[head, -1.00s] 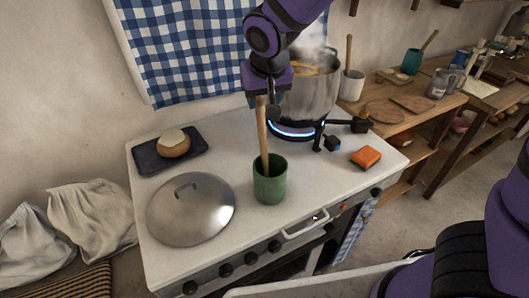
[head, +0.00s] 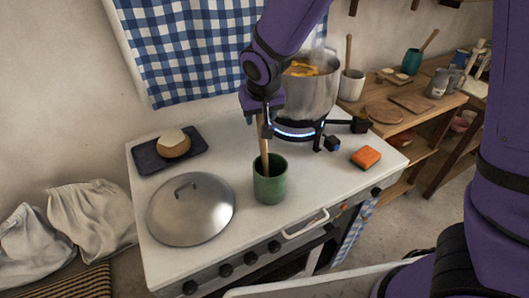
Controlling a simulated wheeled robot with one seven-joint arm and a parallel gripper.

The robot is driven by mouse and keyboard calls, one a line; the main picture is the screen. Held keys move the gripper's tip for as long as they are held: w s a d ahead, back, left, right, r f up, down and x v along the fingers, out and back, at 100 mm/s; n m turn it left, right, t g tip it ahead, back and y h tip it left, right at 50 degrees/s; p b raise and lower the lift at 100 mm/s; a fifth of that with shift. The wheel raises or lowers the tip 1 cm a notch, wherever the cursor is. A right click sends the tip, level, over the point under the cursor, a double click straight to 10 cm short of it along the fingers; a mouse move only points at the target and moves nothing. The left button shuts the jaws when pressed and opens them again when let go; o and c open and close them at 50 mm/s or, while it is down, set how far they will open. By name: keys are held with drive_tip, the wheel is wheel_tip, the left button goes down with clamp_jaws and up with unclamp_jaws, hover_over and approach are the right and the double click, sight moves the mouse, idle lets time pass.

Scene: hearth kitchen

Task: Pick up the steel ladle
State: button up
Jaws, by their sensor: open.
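No steel ladle can be made out for certain. A long wooden-looking handle (head: 264,158) stands up out of a green cup (head: 270,182) on the white stove top; whatever is at its lower end is hidden inside the cup. My gripper (head: 263,132) is open and points down at the upper part of this handle, hiding its top. I cannot tell whether the handle lies between the fingers or behind them.
A steaming pot (head: 308,98) stands on a lit burner just right of my gripper. A steel lid (head: 190,212), a dark board (head: 150,160) with a round loaf (head: 173,146) and an orange sponge (head: 366,157) lie on the stove top (head: 225,150).

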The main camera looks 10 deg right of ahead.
clamp_jaws()
drive_tip(key=shift+r, duration=0.1)
